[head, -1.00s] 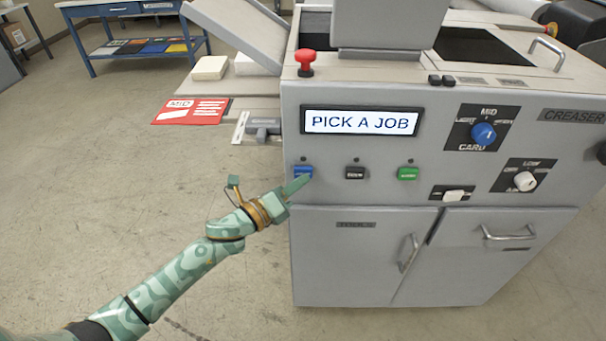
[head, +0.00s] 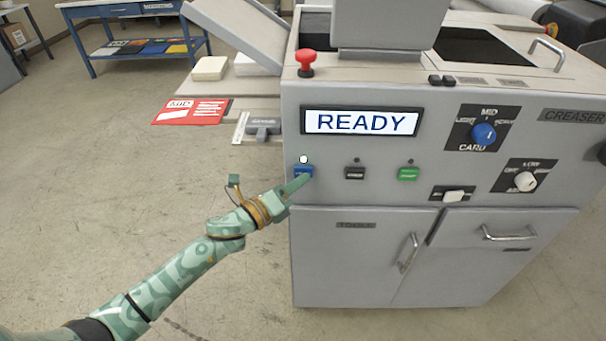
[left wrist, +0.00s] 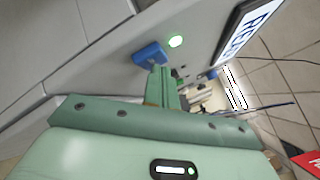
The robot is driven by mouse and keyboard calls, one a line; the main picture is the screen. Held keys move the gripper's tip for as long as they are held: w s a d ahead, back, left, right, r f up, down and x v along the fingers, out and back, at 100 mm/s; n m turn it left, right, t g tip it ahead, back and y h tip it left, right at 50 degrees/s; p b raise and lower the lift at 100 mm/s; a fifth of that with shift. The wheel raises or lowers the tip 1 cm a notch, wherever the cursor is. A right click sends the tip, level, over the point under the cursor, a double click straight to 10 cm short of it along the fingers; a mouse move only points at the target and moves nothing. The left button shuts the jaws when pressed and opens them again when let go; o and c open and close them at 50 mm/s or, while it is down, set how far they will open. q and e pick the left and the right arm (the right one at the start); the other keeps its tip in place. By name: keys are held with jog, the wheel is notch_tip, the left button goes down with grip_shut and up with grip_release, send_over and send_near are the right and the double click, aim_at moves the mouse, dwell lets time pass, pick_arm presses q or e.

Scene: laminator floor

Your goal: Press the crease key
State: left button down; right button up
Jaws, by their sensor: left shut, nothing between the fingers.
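The grey creaser machine (head: 440,240) stands on the right in the head view. Its display (head: 361,122) reads READY. A blue key (head: 303,173) is at the left of the panel row, with a lit lamp (head: 303,159) above it. My left gripper (head: 303,181) is shut and empty, its fingertips at the blue key and partly covering it. The key's label is too covered to read. My right gripper is not in view.
A black key (head: 355,173) and a green key (head: 408,174) sit to the right, their lamps dark. A red mushroom button (head: 306,61) is on top. Dials, cabinet doors and handles fill the front. A red sheet (head: 192,111) lies left. Floor at left is clear.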

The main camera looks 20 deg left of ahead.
pick_arm(q)
jog(key=shift+s+d, duration=0.15)
jog(key=shift+s, duration=0.55)
jog(key=shift+s+d+p, duration=0.25)
jog(key=shift+s+d, duration=0.05)
jog(key=shift+s, duration=0.65)
jog(key=shift+s+d+p, duration=0.25)
jog(key=shift+s+p, duration=0.05)
jog(key=shift+s, duration=0.65)
jog(key=shift+s+d+p, duration=0.25)
jog(key=shift+s+d, duration=0.05)
jog(key=shift+s, duration=0.65)
